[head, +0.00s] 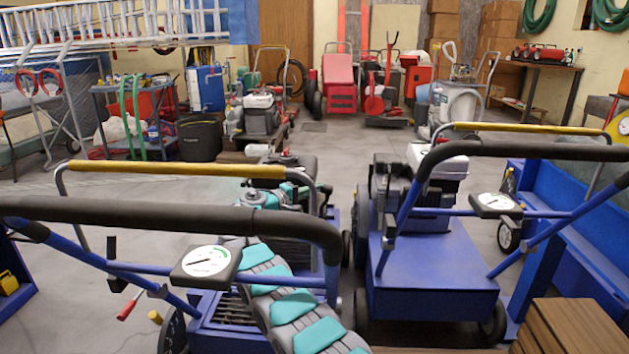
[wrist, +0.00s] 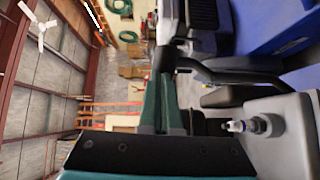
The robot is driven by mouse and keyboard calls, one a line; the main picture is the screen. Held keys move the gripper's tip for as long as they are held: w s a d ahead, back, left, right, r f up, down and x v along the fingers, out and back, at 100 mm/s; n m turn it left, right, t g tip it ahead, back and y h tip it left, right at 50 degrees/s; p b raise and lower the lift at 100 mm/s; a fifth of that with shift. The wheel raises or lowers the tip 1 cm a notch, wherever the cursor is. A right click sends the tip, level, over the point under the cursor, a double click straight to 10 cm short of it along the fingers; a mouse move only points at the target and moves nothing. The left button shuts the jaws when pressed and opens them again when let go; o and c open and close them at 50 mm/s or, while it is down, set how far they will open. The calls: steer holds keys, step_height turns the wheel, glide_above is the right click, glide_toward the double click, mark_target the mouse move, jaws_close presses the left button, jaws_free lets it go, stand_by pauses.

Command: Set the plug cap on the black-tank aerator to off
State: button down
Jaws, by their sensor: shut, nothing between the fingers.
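Two blue aerators stand side by side in the head view. The left aerator (head: 215,310) is partly covered by my teal and grey arm, so its engine and tank colour cannot be made out. The right aerator (head: 440,285) has a dark engine with a pale top. In the wrist view, a grey housing (wrist: 290,135) at the right carries a small pale plug fitting (wrist: 243,126); I cannot tell its setting. The gripper is not clear in the head view.
Black-gripped handlebars with dial gauges (head: 206,261) (head: 494,203) cross the foreground. A yellow bar (head: 180,169) spans behind the left one. A brown slatted box (head: 575,325) is at lower right. Open floor (head: 350,140) lies beyond the aerators.

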steer(key=shift+s+d+r+p, duration=0.1)
steer(key=shift+r+p, duration=0.1)
steer(key=shift+p, duration=0.2)
steer(key=shift+s+d+f, duration=0.1)
steer(key=shift+f, duration=0.05)
steer(key=shift+f+b, duration=0.15)
steer(key=shift+b, duration=0.4)
steer(key=b, duration=0.4)
steer(key=shift+w+a+f+b, duration=0.2)
steer(key=shift+w+a+b, duration=0.05)
steer(key=shift+a+b, duration=0.1)
